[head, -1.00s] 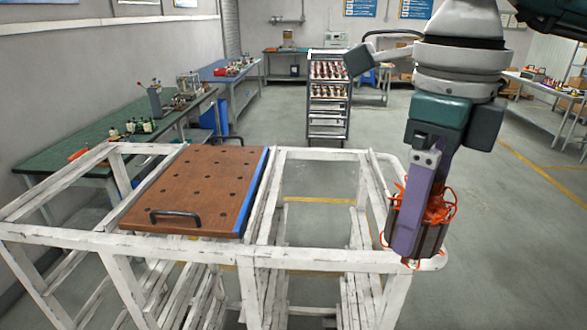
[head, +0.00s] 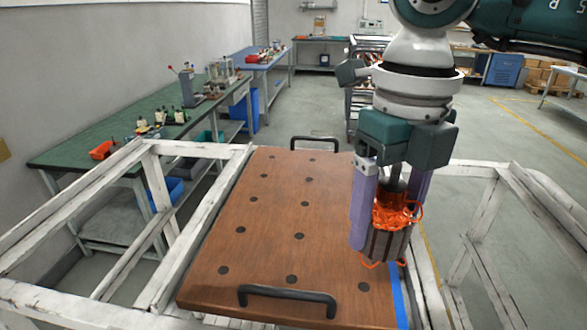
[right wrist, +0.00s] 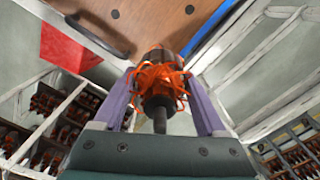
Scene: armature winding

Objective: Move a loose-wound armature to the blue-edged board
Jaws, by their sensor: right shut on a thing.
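My right gripper (head: 388,212) is shut on an armature (head: 388,240) with a dark slotted core and loose orange windings. It holds the armature upright by its sides, over the right front part of the board in the head view. The board (head: 265,215) is brown with dark holes, two black handles and a blue strip along its right edge (head: 400,295). In the right wrist view the armature (right wrist: 160,85) sits between the purple fingers, with the board (right wrist: 150,20) beyond it. I cannot tell the gap between armature and board. My left gripper is not in view.
The board lies on a white frame cart (head: 165,270) with open gaps on both sides. A green-topped bench (head: 130,135) with tools and an orange bin (head: 103,150) stands at the left. A rack (head: 365,50) stands behind my right arm. Racks of armatures (right wrist: 65,125) show in the wrist view.

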